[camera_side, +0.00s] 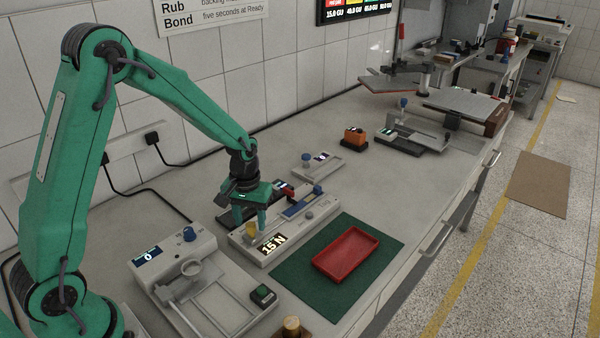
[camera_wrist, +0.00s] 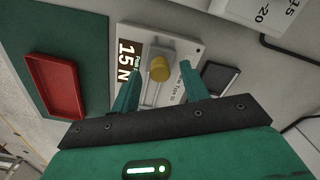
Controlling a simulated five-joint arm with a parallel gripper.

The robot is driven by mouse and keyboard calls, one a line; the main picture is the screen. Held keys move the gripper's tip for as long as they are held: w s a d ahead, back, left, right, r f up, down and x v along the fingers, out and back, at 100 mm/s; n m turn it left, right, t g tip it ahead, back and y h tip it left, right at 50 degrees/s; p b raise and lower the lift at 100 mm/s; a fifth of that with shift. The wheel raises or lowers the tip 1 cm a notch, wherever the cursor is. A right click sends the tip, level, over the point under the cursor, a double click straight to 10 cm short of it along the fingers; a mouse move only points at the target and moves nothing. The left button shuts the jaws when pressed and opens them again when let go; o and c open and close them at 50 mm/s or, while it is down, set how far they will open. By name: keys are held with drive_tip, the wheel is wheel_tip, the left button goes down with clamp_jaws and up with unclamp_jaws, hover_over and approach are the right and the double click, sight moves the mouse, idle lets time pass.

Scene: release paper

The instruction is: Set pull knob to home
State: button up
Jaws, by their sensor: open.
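The pull knob is a yellow cylinder, seen in the wrist view (camera_wrist: 160,68) on a pale slot of a light grey tester (camera_wrist: 190,48). In the side view the knob (camera_side: 251,230) stands at the near left end of the tester (camera_side: 318,212), beside a display reading 15 N (camera_side: 272,244). My gripper (camera_side: 250,217) is open above that end. In the wrist view its two green fingers (camera_wrist: 160,72) are spread on either side of the knob, with visible gaps. Whether the fingertips reach down to knob height is unclear.
A red tray (camera_side: 346,253) lies on a green mat (camera_side: 386,243) in front of the tester. A small grey fixture (camera_side: 330,165) is behind. The bench between the mat and its right edge is clear.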

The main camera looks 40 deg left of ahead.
drive_tip(key=shift+f, duration=0.4)
clamp_jaws()
drive_tip(key=shift+w, duration=4.65)
unclamp_jaws()
drive_tip(key=shift+s, duration=0.1)
drive_tip(key=shift+r, duration=0.15)
wheel_tip(320, 180, up, 8)
drive_tip(key=shift+f, duration=0.2)
